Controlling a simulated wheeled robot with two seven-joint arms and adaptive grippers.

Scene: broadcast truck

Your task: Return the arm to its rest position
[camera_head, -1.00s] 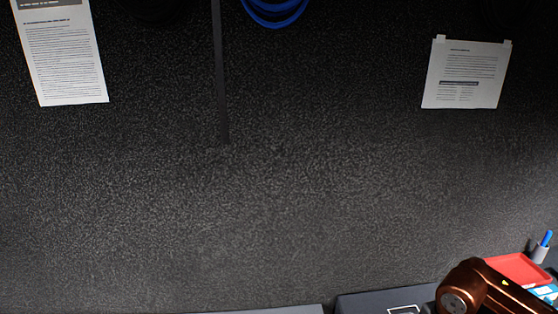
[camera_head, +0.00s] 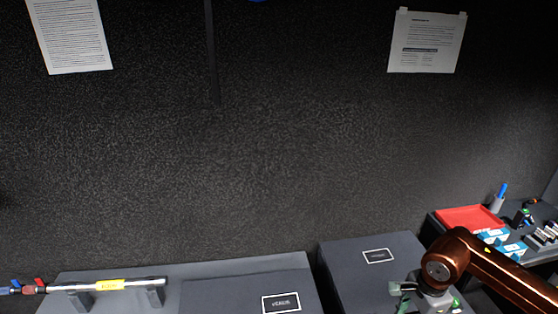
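One copper-coloured arm of mine comes in from the lower right, with a rounded joint and a grey wrist part below it. The wrist hangs over the right dark case (camera_head: 362,262) near the bottom edge. No fingertips show clearly; my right gripper is cut off or hidden below the wrist. My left arm and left gripper are outside the picture.
A dark case with a label (camera_head: 230,290) lies at the bottom middle. A metal bar with a yellow tag (camera_head: 115,285) lies at the left. A red tray (camera_head: 470,218), blue-white boxes (camera_head: 500,242) and a pen cup (camera_head: 497,204) stand on the right. A dark wall rises behind.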

